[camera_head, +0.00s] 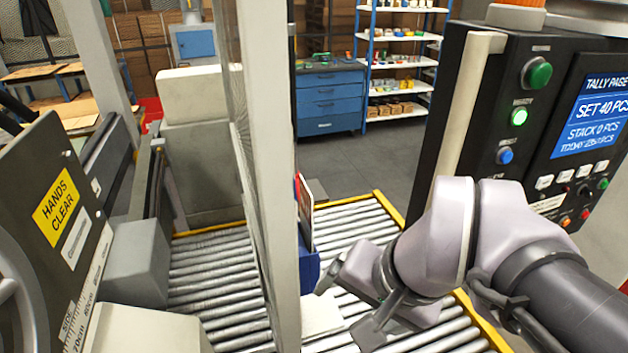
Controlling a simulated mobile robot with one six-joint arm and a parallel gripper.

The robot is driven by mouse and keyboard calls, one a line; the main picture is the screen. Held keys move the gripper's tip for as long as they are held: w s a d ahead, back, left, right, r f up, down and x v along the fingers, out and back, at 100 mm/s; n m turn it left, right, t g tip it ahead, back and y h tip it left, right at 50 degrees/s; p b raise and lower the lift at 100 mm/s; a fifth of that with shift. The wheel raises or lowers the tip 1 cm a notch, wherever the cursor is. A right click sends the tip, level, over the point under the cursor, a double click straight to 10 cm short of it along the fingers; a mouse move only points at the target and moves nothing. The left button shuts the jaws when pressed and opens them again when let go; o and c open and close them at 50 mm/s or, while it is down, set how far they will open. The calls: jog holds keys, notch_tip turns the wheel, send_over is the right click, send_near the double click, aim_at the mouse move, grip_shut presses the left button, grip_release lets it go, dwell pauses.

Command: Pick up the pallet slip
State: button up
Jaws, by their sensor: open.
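My gripper (340,312) is low in the middle of the view, over the roller bed, with its fingers pointing down and left. It is open, and nothing shows held in it. A blue holder (309,268) sits beside the pale post, just left of my gripper. A thin upright card or sheet with a red edge (304,205) stands at the holder, partly hidden by the post. A pale flat piece (320,314) shows below the holder, beside the fingers. I cannot tell which of these is the pallet slip.
The pale post (270,150) stands close on the left. A dark control panel (520,130) with buttons and a screen stands on the right. Silver rollers (345,222) with yellow edges run below. Open grey floor (375,150) lies behind, before a blue drawer cabinet (331,100).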

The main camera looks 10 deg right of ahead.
jog(key=w+r+m+g+p, duration=0.1)
jog(key=w+r+m+p, duration=0.1)
jog(key=w+r+p, duration=0.3)
jog(key=w+r+m+g+y+p, duration=0.1)
jog(key=w+r+p, duration=0.1)
jog(key=r+p, duration=0.6)
jog(key=w+r+m+g+p, duration=0.1)
jog(key=w+r+m+p, duration=0.1)
jog(key=w+r+p, duration=0.3)
jog(key=m+g+y+p, duration=0.15)
jog(key=m+p, duration=0.25)
jog(key=p, duration=0.8)
send_near(306, 192)
jog(key=shift+g+h, duration=0.25)
jog(key=shift+g, duration=0.2)
jog(key=x, duration=0.3)
jog(key=w+p+x, duration=0.1)
jog(key=x, duration=0.6)
jog(key=shift+w+a+f, duration=0.25)
jog(key=shift+w+f, duration=0.05)
jog(key=shift+w, duration=0.05)
jog(key=shift+s+d, duration=0.1)
jog(key=c, duration=1.9)
jog(key=shift+r, duration=0.1)
jog(key=shift+r, duration=0.1)
